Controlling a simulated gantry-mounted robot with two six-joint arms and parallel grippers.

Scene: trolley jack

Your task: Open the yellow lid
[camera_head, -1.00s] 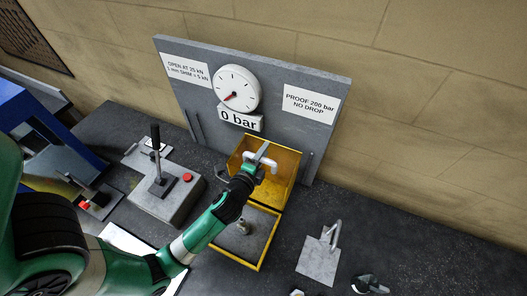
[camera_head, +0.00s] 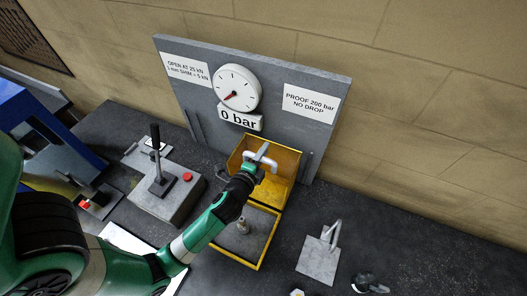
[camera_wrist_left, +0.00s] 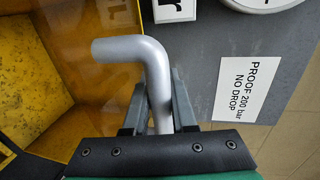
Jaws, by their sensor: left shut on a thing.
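The yellow lid (camera_head: 283,184) stands raised at the back edge of a yellow-rimmed box (camera_head: 262,267), in front of the grey gauge panel. It has a yellow frame and an orange see-through pane, and the box below is uncovered. A silver bent handle (camera_head: 268,161) sticks out from the lid. My left gripper (camera_head: 257,168) is shut on this handle. In the left wrist view the bent handle (camera_wrist_left: 137,50) rises between the fingers (camera_wrist_left: 158,98), with the orange pane behind it. My right gripper is not in view.
A small metal fitting (camera_head: 243,227) stands in the open box. A gauge (camera_head: 237,88) above reads 0 bar. Left of my arm is a grey lever block (camera_head: 165,194) with a red button. A grey plate with a handle (camera_head: 319,258) lies to the right.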

